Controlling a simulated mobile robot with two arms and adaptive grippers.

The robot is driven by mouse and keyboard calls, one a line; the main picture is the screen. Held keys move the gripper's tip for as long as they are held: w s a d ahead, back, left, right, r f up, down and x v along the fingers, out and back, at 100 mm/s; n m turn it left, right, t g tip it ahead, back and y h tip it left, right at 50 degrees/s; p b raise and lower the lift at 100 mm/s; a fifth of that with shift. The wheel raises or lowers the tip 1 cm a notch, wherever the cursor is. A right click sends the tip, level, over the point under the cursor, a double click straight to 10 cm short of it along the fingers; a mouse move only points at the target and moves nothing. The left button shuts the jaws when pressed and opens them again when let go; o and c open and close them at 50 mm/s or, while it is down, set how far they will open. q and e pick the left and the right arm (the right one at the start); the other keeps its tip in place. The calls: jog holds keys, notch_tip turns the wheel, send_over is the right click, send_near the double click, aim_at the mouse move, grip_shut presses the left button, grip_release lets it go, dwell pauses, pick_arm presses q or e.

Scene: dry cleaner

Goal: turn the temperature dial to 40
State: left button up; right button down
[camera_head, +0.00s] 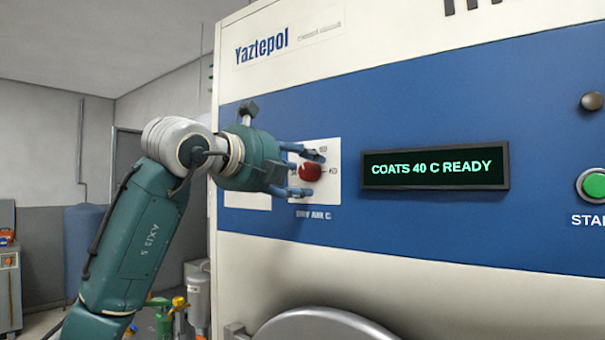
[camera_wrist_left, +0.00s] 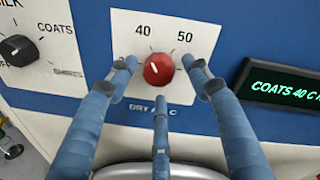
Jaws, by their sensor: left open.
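The red temperature dial (camera_head: 310,172) sits on a white plate on the blue machine front, above the label "DRY AIR C". In the left wrist view the dial (camera_wrist_left: 158,70) has 40 printed at its upper left and 50 at its upper right. A short white mark on it appears to point up and left, toward 40. The display (camera_head: 434,168) reads "COATS 40 C READY". My left gripper (camera_head: 307,173) is open, its blue fingers spread around the dial; the wrist view shows small gaps beside it. My right gripper is not in view.
A black knob (camera_wrist_left: 19,50) with a COATS marking is on another plate to the left. A green button (camera_head: 594,185) is at the far right. A round metal door (camera_head: 320,325) bulges below the panel.

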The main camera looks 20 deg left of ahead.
pick_arm(q)
jog(key=f+v, duration=0.1)
jog(key=v, duration=1)
jog(key=shift+s+r, duration=0.25)
jog(key=shift+r, duration=0.2)
jog(key=shift+a, duration=0.1)
